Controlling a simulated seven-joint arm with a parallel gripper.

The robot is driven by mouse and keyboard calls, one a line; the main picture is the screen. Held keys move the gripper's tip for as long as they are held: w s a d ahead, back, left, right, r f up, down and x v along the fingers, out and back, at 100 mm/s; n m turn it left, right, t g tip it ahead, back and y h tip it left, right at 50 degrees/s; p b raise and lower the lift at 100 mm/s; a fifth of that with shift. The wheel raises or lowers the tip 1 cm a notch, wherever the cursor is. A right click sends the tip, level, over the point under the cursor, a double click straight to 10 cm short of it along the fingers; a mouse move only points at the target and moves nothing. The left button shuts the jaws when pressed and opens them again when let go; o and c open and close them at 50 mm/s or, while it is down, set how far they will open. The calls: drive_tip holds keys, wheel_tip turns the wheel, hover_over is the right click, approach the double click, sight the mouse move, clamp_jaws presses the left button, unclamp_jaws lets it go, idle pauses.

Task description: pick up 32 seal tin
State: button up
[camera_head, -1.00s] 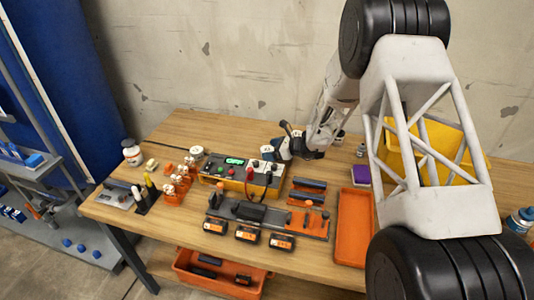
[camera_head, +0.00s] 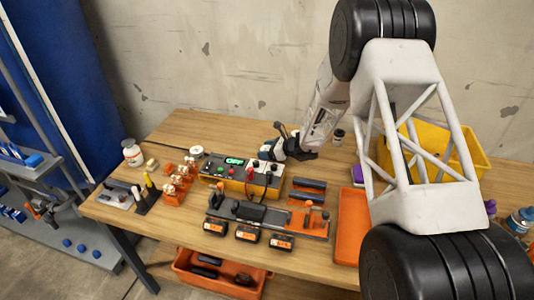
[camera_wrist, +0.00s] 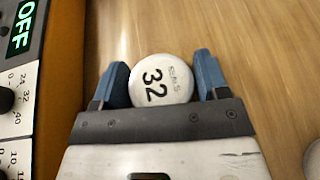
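The seal tin (camera_wrist: 163,80) is a round white tin, its lid marked 32, in the middle of the wrist view. It lies between the two blue fingers of my gripper (camera_wrist: 163,78). The fingers are very close to its sides on the left and right. Whether they press on it, and whether it rests on the table, I cannot tell. In the head view my gripper (camera_head: 283,146) is low at the back, just right of the control box (camera_head: 240,175); the 32 tin cannot be made out there.
The control box display (camera_wrist: 23,27) reads OFF, close on the left in the wrist view. Another pale round lid (camera_wrist: 313,160) shows at the lower right. A dark jar (camera_head: 338,137) stands right of my gripper. An orange tray (camera_head: 350,225) and yellow bin (camera_head: 465,150) are farther right.

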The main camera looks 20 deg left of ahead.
sight(266, 149)
drive_tip(key=c, duration=0.6)
drive_tip(key=shift+o, duration=0.2)
drive_tip(key=shift+r, duration=5)
